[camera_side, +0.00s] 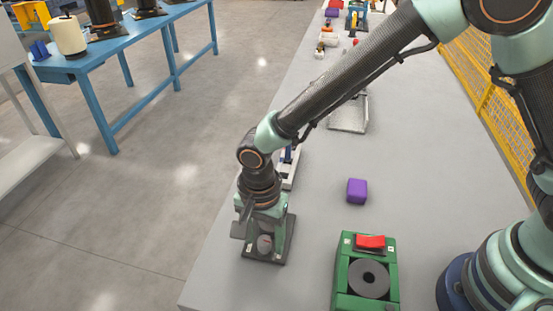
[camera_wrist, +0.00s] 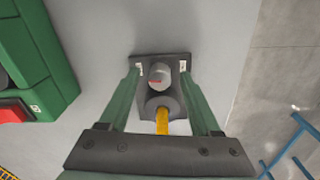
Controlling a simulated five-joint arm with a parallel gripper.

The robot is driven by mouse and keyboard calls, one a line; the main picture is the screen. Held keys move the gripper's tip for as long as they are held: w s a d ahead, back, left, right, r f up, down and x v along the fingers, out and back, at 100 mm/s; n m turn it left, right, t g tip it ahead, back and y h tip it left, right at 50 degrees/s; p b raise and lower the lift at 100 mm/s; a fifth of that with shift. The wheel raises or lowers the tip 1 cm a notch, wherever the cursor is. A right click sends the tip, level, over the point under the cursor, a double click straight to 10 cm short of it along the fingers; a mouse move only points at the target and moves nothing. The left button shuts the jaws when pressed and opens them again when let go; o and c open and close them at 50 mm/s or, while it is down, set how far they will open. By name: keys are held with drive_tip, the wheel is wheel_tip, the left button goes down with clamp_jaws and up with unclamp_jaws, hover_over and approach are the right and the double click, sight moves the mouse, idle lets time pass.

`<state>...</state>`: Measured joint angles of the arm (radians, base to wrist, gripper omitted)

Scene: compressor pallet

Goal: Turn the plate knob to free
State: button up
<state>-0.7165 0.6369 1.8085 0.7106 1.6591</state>
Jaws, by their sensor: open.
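The dark plate (camera_wrist: 160,57) lies near the table's left edge in the side view, where its dark base (camera_side: 281,250) also shows. A grey round knob (camera_wrist: 161,73) with a red mark stands on it, and small light labels sit at the plate's left and right. A darker round part with a yellow bar (camera_wrist: 162,122) is nearer the wrist camera; whether it joins the knob I cannot tell. My gripper (camera_wrist: 161,78) is open over the plate, one green finger on each side of the knob, with gaps between. In the side view my gripper (camera_side: 262,228) points down and partly hides the plate.
A green box (camera_side: 341,272) with a red switch (camera_side: 370,241) and a dark disc stands right of the plate in the side view. A purple block (camera_side: 357,191) lies behind it. A light metal tray (camera_side: 349,118) lies farther back. The table between them is clear.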

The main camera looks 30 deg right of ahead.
drive_tip(key=m, duration=0.5)
wheel_tip(320, 180, up, 13)
drive_tip(key=d+r+n+t, duration=0.1)
drive_tip(key=d+r+n, duration=0.2)
drive_tip(key=d, duration=0.4)
drive_tip(key=d+r+n+t, duration=0.1)
drive_tip(key=d+r+n, duration=0.2)
drive_tip(key=d+n, duration=0.2)
drive_tip(key=d+r+n+t+y, duration=0.1)
drive_tip(key=d+n, duration=0.3)
drive_tip(key=d, duration=0.5)
drive_tip(key=shift+r+n+t, duration=0.3)
drive_tip(key=shift+r+t, duration=0.3)
drive_tip(key=shift+r, duration=0.3)
drive_tip(key=n+g, duration=0.2)
drive_tip(key=g, duration=0.2)
approach(264, 240)
drive_tip(key=shift+h, duration=0.4)
drive_tip(key=f, duration=0.8)
drive_tip(key=shift+s+a+f, duration=0.1)
drive_tip(key=shift+a+f, duration=0.25)
